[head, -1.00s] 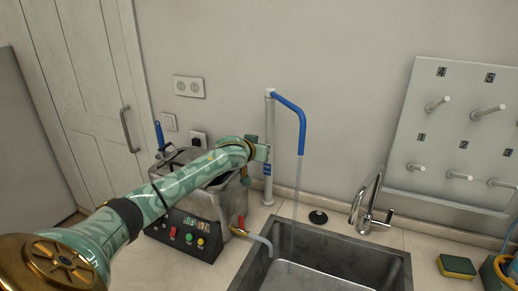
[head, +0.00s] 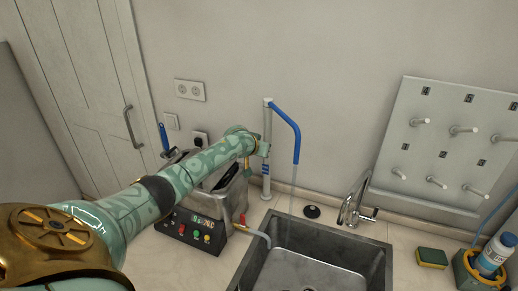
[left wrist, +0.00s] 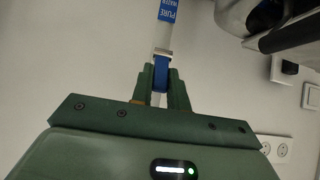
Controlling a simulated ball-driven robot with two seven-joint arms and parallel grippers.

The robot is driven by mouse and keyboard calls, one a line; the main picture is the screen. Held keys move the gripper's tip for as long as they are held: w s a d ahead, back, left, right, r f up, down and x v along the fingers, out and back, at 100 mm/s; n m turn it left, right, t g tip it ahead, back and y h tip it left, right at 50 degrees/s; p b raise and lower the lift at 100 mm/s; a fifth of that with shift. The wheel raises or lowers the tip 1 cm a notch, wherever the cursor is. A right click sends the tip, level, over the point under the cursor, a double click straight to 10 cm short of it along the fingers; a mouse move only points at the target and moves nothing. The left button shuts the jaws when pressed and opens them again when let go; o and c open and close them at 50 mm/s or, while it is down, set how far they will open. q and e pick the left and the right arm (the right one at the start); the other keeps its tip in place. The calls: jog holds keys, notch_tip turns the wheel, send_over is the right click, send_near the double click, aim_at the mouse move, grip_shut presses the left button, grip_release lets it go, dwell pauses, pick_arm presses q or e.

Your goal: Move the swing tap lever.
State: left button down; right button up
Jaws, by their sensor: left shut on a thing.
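The swing tap is a pale upright column (head: 267,125) with a bent blue spout (head: 289,121) reaching over the sink. A thin stream of water (head: 293,187) runs down from the spout's end. My left gripper (head: 262,148) is at the column from its left side, below the spout. In the left wrist view, its green fingers (left wrist: 161,80) are shut on a small blue lever (left wrist: 161,72), beside the column with its blue "PURE WATER" label (left wrist: 167,12). The fingers hide part of the lever. My right gripper is not in view.
A metal bath with coloured buttons (head: 194,228) stands below my left arm. The grey sink (head: 380,262) lies to its right, with a chrome faucet (head: 352,203) behind. A sponge (head: 432,258) and a bottle (head: 494,254) are at right; a peg board (head: 440,170) leans at the wall.

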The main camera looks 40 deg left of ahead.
pick_arm(q)
jog(key=c, duration=1.4)
grip_release()
jog(key=shift+o, duration=0.2)
jog(key=shift+s+r, duration=0.2)
jog(key=p+v, duration=0.3)
jog(key=v, duration=1.2)
jog(key=shift+s+d+r, duration=0.2)
jog(key=shift+s, duration=0.1)
